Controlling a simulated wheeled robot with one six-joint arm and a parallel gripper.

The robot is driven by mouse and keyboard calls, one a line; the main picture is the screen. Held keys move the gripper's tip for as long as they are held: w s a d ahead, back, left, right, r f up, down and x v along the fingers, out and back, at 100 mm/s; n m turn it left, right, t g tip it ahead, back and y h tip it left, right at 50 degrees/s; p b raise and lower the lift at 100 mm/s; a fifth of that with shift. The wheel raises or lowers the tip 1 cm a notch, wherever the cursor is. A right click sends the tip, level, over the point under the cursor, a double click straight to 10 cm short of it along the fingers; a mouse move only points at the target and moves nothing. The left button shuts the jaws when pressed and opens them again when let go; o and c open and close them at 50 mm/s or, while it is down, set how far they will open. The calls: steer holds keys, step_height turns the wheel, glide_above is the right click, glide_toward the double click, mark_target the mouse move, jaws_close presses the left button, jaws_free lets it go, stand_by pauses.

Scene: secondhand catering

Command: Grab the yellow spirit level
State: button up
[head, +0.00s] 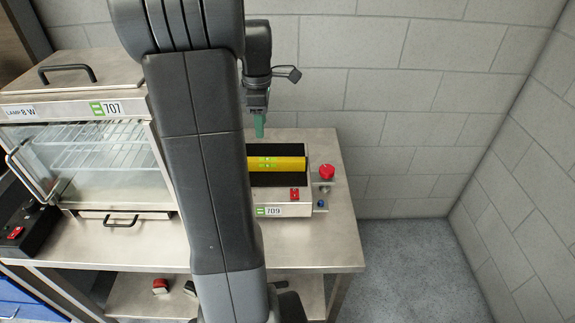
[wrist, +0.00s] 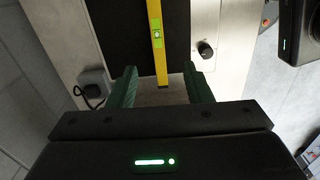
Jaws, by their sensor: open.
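The yellow spirit level (head: 276,163) lies across the dark top of the appliance labelled 709 in the head view, behind my arm on its left part. In the wrist view the yellow spirit level (wrist: 157,40) runs down from the top edge, with its pale green vial showing, and ends a little beyond the fingertips. My gripper (wrist: 156,75) is open, its two green fingers apart with nothing between them. In the head view my gripper (head: 259,126) hangs above the back of the appliance, its fingers pointing down. My arm hides part of the appliance.
A glass-fronted display cabinet (head: 85,150) stands to the left. A block wall (head: 400,90) is close behind. Floor (head: 405,270) is clear at right.

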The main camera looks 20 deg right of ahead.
mark_target(268, 159)
steer(key=f, duration=0.5)
steer(key=d+f, duration=0.1)
steer(key=f, duration=0.2)
steer(key=shift+w+f, duration=0.2)
steer(key=shift+f, duration=0.1)
steer(key=shift+s+d+f+p, duration=0.1)
steer(key=shift+f+p, duration=0.15)
steer(key=shift+f, duration=1.05)
steer(key=shift+s+d+f+p, duration=0.1)
steer(key=shift+f+p, duration=0.1)
steer(key=shift+f, duration=1.1)
jaws_close()
